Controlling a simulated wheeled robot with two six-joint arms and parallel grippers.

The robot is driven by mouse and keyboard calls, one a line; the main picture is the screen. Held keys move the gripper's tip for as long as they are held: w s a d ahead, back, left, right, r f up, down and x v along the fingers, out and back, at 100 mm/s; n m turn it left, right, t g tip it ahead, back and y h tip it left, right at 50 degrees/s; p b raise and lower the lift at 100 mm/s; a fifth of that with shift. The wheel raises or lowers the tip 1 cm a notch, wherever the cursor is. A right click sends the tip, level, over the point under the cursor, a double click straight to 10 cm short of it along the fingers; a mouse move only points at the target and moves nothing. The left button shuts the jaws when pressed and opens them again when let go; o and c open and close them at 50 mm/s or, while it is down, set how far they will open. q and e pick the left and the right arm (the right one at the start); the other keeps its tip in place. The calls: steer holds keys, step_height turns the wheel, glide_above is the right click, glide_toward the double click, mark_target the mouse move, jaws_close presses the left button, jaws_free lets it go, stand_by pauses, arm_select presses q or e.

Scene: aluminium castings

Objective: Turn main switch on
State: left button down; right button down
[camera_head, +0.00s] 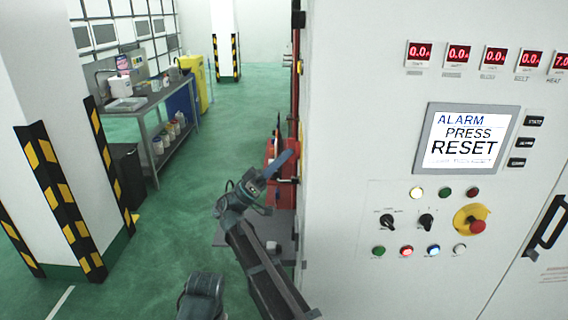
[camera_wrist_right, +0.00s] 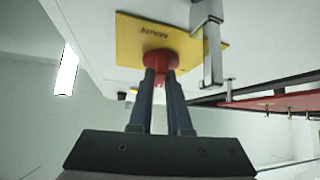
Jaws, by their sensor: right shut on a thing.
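The main switch is a red rotary knob (camera_wrist_right: 160,60) on a yellow plate (camera_wrist_right: 133,38) with dark lettering that appears upside down in the right wrist view. My right gripper (camera_wrist_right: 161,74) is shut on the red knob, one finger on each side. In the head view my right gripper (camera_head: 288,157) reaches to the left side of the white cabinet (camera_head: 340,120), and the knob itself cannot be made out there. My left gripper is not in view.
The cabinet front has a screen (camera_head: 465,138) reading "ALARM PRESS RESET", red digit displays, knobs, several buttons and a red emergency stop (camera_head: 477,227). A striped pillar (camera_head: 60,190) and workbench (camera_head: 150,105) stand left; green floor between is clear.

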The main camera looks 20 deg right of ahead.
steer(key=shift+w+m+g, duration=0.15)
steer(key=shift+m+g, duration=1.25)
steer(key=shift+m, duration=0.1)
steer(key=shift+w+m+g, duration=0.15)
steer(key=shift+m+g, duration=1.25)
steer(key=shift+m, duration=0.1)
steer(key=shift+m+g+y, duration=0.4)
steer(key=shift+m+g, duration=0.2)
steer(key=c, duration=0.9)
jaws_free()
steer(key=shift+o, duration=0.2)
steer(key=b+v, duration=1)
steer(key=v, duration=0.3)
steer(key=shift+a+f, duration=0.25)
steer(key=shift+f, duration=0.1)
